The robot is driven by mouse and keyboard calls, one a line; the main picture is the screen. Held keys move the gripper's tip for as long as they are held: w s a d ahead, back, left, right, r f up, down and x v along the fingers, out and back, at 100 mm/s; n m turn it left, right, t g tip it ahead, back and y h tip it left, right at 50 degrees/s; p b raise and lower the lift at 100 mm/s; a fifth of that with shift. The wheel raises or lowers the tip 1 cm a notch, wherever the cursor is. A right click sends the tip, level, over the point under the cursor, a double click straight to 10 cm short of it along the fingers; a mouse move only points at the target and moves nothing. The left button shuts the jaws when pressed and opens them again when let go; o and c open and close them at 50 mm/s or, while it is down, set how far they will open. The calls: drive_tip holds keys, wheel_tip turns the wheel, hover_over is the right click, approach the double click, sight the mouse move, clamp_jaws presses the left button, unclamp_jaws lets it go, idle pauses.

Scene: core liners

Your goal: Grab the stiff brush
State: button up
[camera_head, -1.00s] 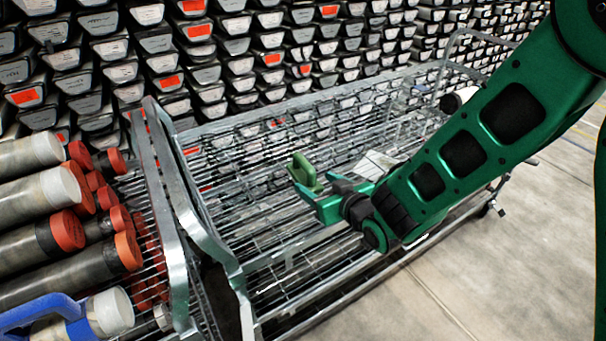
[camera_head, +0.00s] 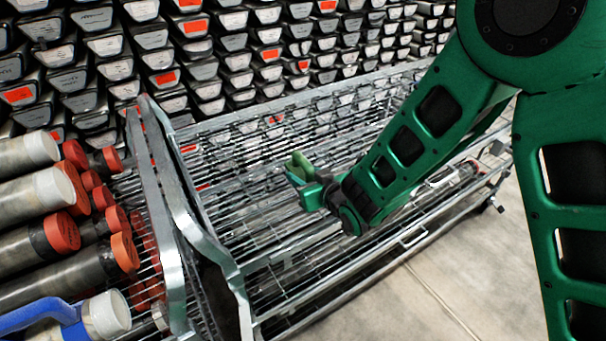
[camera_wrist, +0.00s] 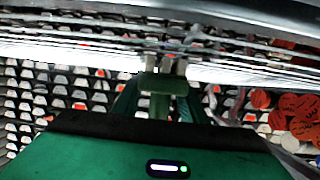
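I cannot make out the stiff brush for certain. A blue loop-shaped handle (camera_head: 42,314), cut off at the lower left of the head view, lies over the core tubes; its working end is out of view. My gripper (camera_head: 305,178) is over the wire cart, far to the right of that handle. I cannot tell whether this is a held object or part of my gripper.
A metal wire cart (camera_head: 215,250) spans the middle, with raised end rails beside the tubes. Core tubes (camera_head: 45,200) with red caps fill the left side. Stacked core trays (camera_head: 190,55) form the back wall. Concrete floor (camera_head: 400,300) is free at the lower right.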

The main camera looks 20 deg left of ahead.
drive_tip(key=c, duration=0.3)
drive_tip(key=shift+d, duration=0.1)
drive_tip(key=shift+r, duration=0.15)
